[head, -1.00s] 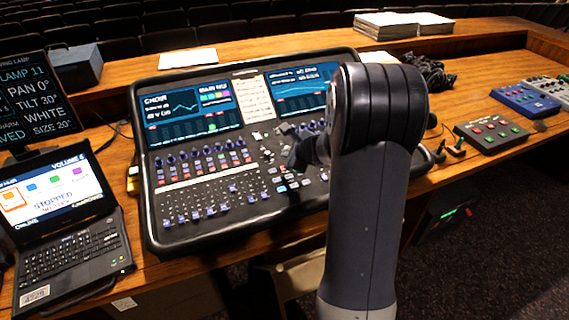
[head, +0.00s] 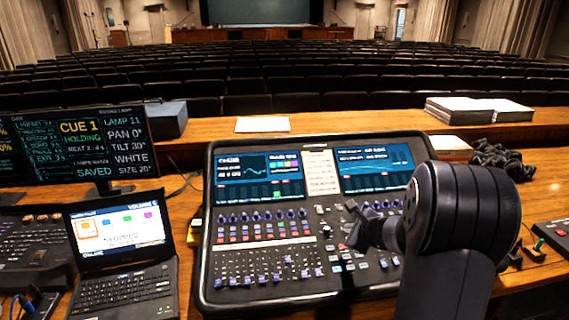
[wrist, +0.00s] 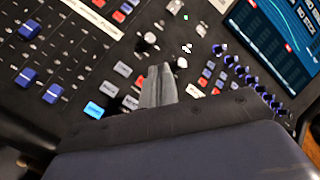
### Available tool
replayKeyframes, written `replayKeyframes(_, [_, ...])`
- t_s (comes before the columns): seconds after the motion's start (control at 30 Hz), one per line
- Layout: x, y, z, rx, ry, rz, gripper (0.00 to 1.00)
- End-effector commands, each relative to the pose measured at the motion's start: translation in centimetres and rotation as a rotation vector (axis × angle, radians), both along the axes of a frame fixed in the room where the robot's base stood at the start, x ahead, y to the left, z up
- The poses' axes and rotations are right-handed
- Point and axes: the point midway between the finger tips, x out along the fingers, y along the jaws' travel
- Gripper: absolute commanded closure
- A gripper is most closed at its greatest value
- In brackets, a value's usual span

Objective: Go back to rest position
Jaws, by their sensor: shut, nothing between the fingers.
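My gripper (head: 357,229) is in front of the mixing console (head: 203,262), over its right-middle section of buttons. My own arm link hides part of the console's right side. In the wrist view my gripper's fingers (wrist: 158,86) are together, with nothing between them. Beneath them are the console's buttons, including a lit cyan one (wrist: 94,110), and blue fader caps (wrist: 27,77) to the left. I cannot tell the exact gap between fingertips and panel.
A laptop (head: 120,285) and a cue monitor (head: 75,145) stand left of the console. Paper stacks (head: 480,109) and a coiled black cable (head: 502,158) lie at the back right. A paper sheet (head: 262,125) lies behind the console. Rows of seats fill the background.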

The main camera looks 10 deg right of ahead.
Motion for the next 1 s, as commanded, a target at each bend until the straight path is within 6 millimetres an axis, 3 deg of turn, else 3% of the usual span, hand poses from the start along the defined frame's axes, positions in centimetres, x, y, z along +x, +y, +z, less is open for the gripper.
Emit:
replayKeyframes(0.17, [0.2, 0.0, -1.9, 0.000, 0.001, 0.001, 1.00])
replayKeyframes(0.2, [0.1, 0.0, -1.0, 0.002, 0.002, 0.000, 1.00])
replayKeyframes(0.37, [0.1, 0.0, -0.6, 0.002, 0.002, -0.001, 1.00])
replayKeyframes(0.7, [-0.3, 0.0, 3.7, 0.000, 0.000, 0.000, 1.00])
replayKeyframes(1.0, [-0.5, 0.0, 4.4, 0.000, 0.000, 0.000, 1.00])
